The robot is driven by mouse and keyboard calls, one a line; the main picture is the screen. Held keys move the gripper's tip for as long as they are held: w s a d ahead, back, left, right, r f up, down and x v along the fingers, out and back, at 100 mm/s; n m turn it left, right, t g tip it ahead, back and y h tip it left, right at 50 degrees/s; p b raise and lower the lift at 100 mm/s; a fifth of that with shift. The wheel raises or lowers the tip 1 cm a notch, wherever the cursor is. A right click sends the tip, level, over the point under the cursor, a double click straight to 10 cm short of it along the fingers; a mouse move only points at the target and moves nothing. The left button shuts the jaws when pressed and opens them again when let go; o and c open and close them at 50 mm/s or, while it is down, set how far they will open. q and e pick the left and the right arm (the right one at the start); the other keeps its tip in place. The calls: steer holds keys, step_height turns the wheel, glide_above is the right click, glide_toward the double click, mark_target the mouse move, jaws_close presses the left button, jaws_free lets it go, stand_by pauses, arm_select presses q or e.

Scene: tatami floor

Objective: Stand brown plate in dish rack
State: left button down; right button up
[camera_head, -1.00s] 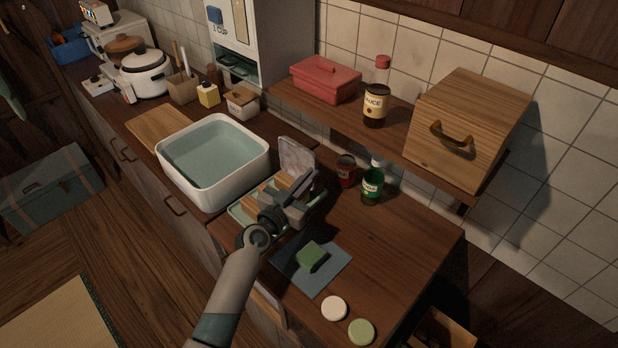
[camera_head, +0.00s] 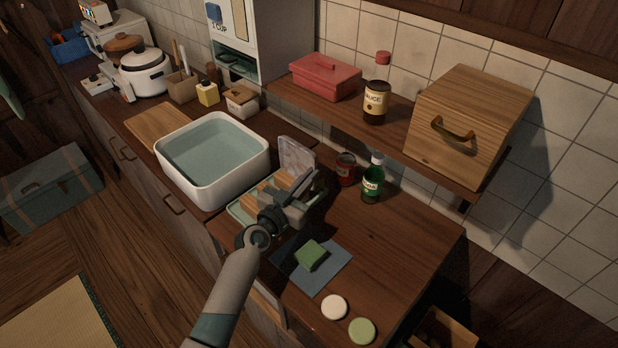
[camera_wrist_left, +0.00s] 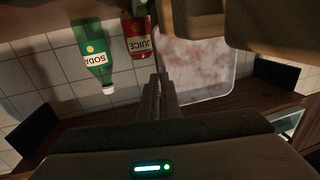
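The pale green dish rack (camera_head: 240,211) stands on the counter right of the wash basin, partly hidden by my left gripper. Tan-brown wooden pieces (camera_head: 271,186) sit in it. A mottled, pale brownish square slab with rounded corners (camera_head: 296,153) stands upright at the rack's back; it also shows in the left wrist view (camera_wrist_left: 200,65). I cannot tell which of these is the brown plate. My left gripper (camera_head: 312,186) is over the rack's right part. In the left wrist view its fingers (camera_wrist_left: 158,88) look closed together, beside the slab's edge, with nothing visible between them. My right gripper is out of view.
A red juice can (camera_head: 346,170) and green soda bottle (camera_head: 372,182) stand close behind the gripper. A white basin (camera_head: 190,195) is left of the rack. A green sponge (camera_head: 311,256) lies on a blue mat (camera_head: 332,277).

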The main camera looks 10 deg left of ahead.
arm_select(q)
steer(key=shift+f, duration=0.15)
steer(key=c, duration=1.9)
jaws_free()
steer(key=shift+s+f, duration=0.2)
steer(key=b+v, duration=0.1)
steer(key=v, duration=0.4)
steer(key=b+v, duration=0.1)
steer(key=v, duration=0.5)
steer(key=b+v, duration=0.1)
steer(key=v, duration=0.5)
steer(key=shift+a+r+b, duration=0.15)
steer(key=shift+r+b, duration=0.1)
steer(key=shift+b, duration=0.15)
